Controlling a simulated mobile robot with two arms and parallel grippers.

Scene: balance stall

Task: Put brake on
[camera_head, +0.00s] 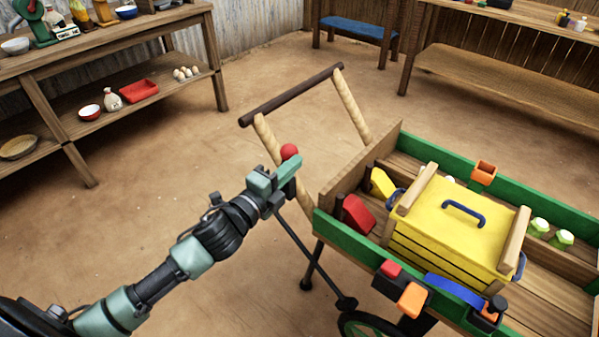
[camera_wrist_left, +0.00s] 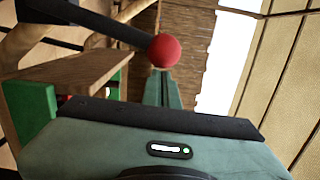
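The brake lever is a dark rod with a red ball knob (camera_head: 289,151), standing at the near left end of the green-sided cart (camera_head: 328,229). Its lower rod runs down toward the wheel, and my gripper hides part of it. My left gripper (camera_head: 292,168) is right at the knob, just in front of it in the head view. In the left wrist view the red knob (camera_wrist_left: 164,51) shows just past the fingertips (camera_wrist_left: 165,74), which lie together with nothing seen between them. I cannot tell whether they touch the knob. My right gripper is not in view.
The cart's handle (camera_head: 290,95) rises behind the knob. A yellow crate (camera_head: 455,232) with a blue handle sits in the cart. Orange, red and blue fittings line its near side. A wooden shelf (camera_head: 120,75) stands at left. Bare floor lies between.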

